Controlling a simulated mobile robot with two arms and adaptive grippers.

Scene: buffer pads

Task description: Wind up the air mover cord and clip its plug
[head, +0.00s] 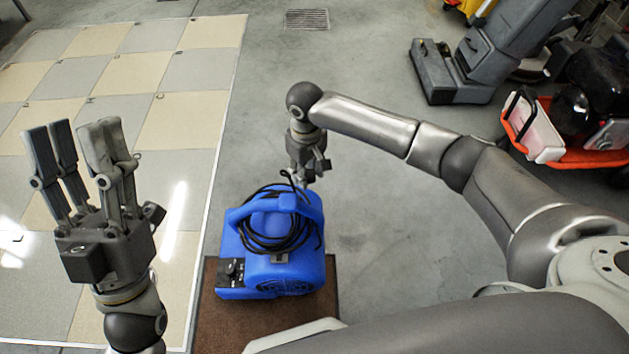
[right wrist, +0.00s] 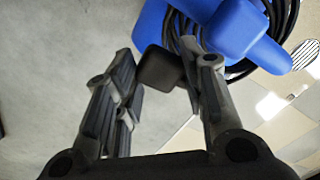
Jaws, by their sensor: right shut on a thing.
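The blue air mover (head: 312,268) stands upright on a brown mat. Its black cord (head: 268,248) lies in several loops around the handle on top. In the right wrist view the air mover (right wrist: 235,30) and the looped cord (right wrist: 284,22) show at the upper right. My right gripper (head: 298,180) is at the air mover's far side, pointing down. In the right wrist view its fingers are shut on a dark block, the plug (right wrist: 160,68), beside the blue body. My left gripper (head: 78,132) is open and empty, fingers up, left of the air mover.
The brown mat (head: 225,325) lies beside a checkered tile area (head: 150,120). A grey floor machine (head: 450,75) and an orange-trimmed machine (head: 570,150) stand at the upper right. Grey floor right of the air mover is clear, partly covered by my right arm.

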